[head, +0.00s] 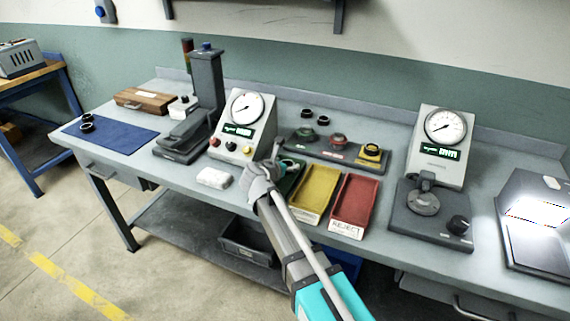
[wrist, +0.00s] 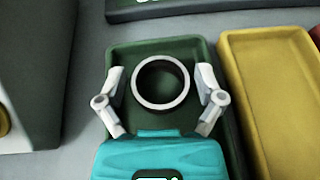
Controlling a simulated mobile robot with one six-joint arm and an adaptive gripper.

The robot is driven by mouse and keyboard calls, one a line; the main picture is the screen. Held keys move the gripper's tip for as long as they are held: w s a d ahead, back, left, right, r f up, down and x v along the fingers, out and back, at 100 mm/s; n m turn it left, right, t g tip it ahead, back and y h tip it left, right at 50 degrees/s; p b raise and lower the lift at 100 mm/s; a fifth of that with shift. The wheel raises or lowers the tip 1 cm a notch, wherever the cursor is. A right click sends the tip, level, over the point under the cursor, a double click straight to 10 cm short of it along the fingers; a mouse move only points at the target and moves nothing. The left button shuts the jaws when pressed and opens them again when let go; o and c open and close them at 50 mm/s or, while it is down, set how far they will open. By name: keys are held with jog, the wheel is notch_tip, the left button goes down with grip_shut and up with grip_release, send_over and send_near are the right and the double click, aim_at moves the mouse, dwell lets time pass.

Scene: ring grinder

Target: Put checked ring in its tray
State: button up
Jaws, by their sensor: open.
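A dark ring with a bright rim (wrist: 160,104) shows in the wrist view over the green tray (wrist: 209,62). My gripper (wrist: 160,82) is open, with one finger on each side of the ring and a visible gap to both. I cannot tell whether the ring rests on the tray floor. In the head view my gripper (head: 268,172) is at the green tray (head: 292,177), and my arm hides much of that tray. The yellow tray (head: 314,192) and the red tray (head: 354,203), labelled REJECT, stand to its right and look empty.
A gauge unit (head: 243,122) stands behind left, and another (head: 438,146) to the right. A rack (head: 330,157) with several coloured ring holders lies behind the trays. Two dark rings (head: 314,113) lie farther back. A blue mat (head: 110,135) with dark rings is at far left.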

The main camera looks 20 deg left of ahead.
jog(key=p+v, duration=0.4)
jog(key=v, duration=0.8)
jog(key=shift+r, duration=0.1)
dwell(0.4)
